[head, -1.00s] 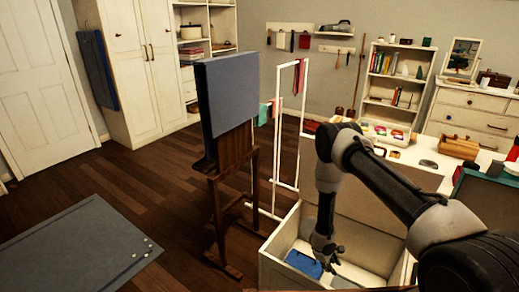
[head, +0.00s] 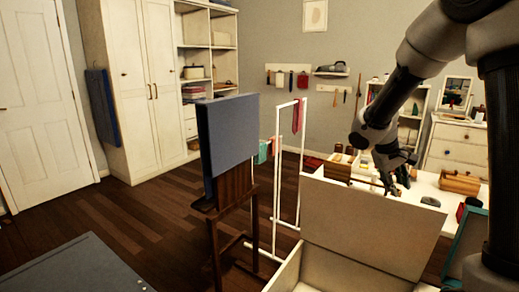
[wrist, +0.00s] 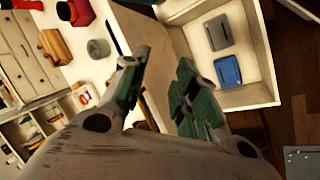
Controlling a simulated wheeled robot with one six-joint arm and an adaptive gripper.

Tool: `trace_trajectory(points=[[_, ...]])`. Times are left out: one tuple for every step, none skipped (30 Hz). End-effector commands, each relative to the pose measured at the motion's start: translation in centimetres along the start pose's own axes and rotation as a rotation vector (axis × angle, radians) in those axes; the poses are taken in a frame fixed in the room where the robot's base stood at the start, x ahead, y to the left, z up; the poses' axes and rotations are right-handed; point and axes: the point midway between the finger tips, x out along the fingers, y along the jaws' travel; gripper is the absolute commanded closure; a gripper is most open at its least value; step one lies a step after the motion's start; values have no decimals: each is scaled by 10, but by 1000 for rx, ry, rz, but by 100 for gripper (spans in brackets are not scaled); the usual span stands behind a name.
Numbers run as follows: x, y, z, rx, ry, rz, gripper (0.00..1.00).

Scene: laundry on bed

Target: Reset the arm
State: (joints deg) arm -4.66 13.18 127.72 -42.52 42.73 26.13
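My arm is raised at the right of the head view, with its upper links near the top edge. My gripper (head: 398,172) hangs in front of the white table, above the raised lid of the white chest. In the wrist view my gripper (wrist: 165,85) has its green-padded fingers apart, with nothing seen between them. The white chest (wrist: 262,50) is open there, and a folded blue cloth (wrist: 228,71) and a folded grey cloth (wrist: 219,32) lie inside it, apart from the fingers.
The chest's upright lid (head: 375,225) stands below my gripper. A wooden easel with a dark panel (head: 228,140) and a white rack (head: 278,180) stand to the left. The table (head: 432,190) behind holds small items.

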Motion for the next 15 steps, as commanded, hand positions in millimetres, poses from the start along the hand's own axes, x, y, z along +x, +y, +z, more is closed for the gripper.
trace_trajectory(points=[[-24,10,20,41,19,-20,70],[-36,14,33,63,27,-35,70],[-50,18,51,90,38,-58,70],[-60,20,64,110,46,-75,70],[-70,22,78,129,55,-94,70],[-82,22,96,152,70,-120,70],[-91,21,109,169,81,-141,70],[-99,20,122,185,94,-163,70],[-108,17,140,203,112,-192,70],[-115,14,153,217,127,-214,70],[-121,10,165,229,142,-238,70],[-128,5,181,243,162,-268,70],[-133,0,191,252,179,-289,70],[-137,-4,201,259,194,-311,70],[-141,-10,213,267,214,-336,70]])
